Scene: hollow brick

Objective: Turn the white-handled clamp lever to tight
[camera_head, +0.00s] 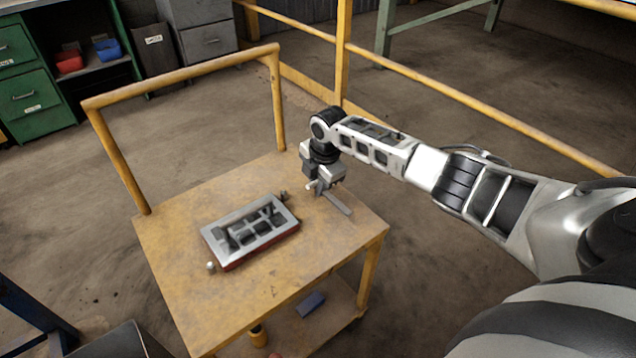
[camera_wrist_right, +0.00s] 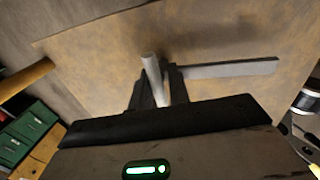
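The white handle (camera_wrist_right: 152,75) of the clamp lever rises between the two dark fingers of my right gripper (camera_wrist_right: 160,84). The fingers lie close on both sides of it and appear to grip it. In the head view my right gripper (camera_head: 322,184) is low over the right back part of the cart top, with a bit of white at its left side. A flat grey bar (camera_head: 337,204) reaches out from under it; it also shows in the right wrist view (camera_wrist_right: 230,69). How the bar joins the handle is hidden. My left gripper is not in view.
A grey frame fixture (camera_head: 250,228) with a red base lies left of the gripper on the yellow cart top (camera_head: 195,301). A small white knob (camera_head: 211,266) is at its left corner. A yellow push rail (camera_head: 180,78) rises behind. The front of the top is clear.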

